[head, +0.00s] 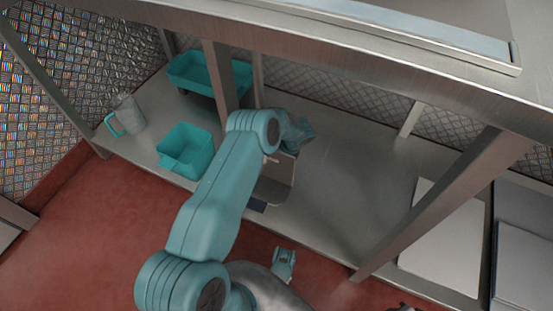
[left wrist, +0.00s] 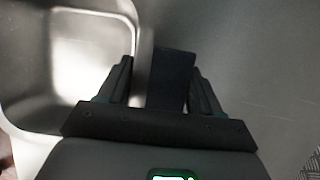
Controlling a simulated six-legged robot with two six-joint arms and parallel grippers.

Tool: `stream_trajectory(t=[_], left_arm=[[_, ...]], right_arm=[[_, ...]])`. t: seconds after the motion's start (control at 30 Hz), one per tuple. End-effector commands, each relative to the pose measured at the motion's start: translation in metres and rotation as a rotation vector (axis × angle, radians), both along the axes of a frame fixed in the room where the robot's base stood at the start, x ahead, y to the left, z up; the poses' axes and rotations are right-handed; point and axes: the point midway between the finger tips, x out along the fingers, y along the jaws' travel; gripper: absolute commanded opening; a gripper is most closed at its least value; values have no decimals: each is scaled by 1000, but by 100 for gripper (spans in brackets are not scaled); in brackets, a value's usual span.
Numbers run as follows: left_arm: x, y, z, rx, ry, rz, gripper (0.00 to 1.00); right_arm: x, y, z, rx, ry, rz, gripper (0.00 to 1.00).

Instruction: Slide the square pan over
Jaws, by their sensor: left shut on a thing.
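The square pan (head: 276,183) is a grey metal pan on the steel counter, partly covered by my left arm in the head view. In the left wrist view the pan (left wrist: 92,62) fills the upper left, its inside bright and empty, with rounded corners. My left gripper (left wrist: 162,85) is shut on a dark flat piece (left wrist: 172,75) beside the pan's wall, which looks like its handle. In the head view my left arm reaches over the counter, and its fingertips are hidden.
Left of the pan stand a teal square bin (head: 186,150) and a clear jug (head: 126,116) with a teal handle. A larger teal tub (head: 208,76) sits at the back. Steel posts (head: 432,205) support the overhead shelf. The counter (head: 345,165) right of the pan is clear.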

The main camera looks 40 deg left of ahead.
Motion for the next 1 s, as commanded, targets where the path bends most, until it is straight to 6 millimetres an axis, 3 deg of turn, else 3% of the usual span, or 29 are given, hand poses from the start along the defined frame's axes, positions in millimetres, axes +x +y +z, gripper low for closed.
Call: stream_trajectory(t=[0.03, 0.07, 0.13, 0.17, 0.57, 1.0], left_arm=[[-4, 11, 1, 5, -2, 21, 22], [-4, 11, 1, 6, -3, 22, 68], [-3, 11, 2, 6, -3, 23, 91], [-3, 11, 2, 6, -3, 23, 94], [-1, 10, 8, 6, -7, 23, 94], [7, -15, 64, 7, -4, 13, 94]], right_arm=[[0, 0, 0, 0, 0, 0, 0], [0, 0, 0, 0, 0, 0, 0], [0, 0, 0, 0, 0, 0, 0], [0, 0, 0, 0, 0, 0, 0], [0, 0, 4, 0, 0, 0, 0], [0, 0, 38, 0, 0, 0, 0]])
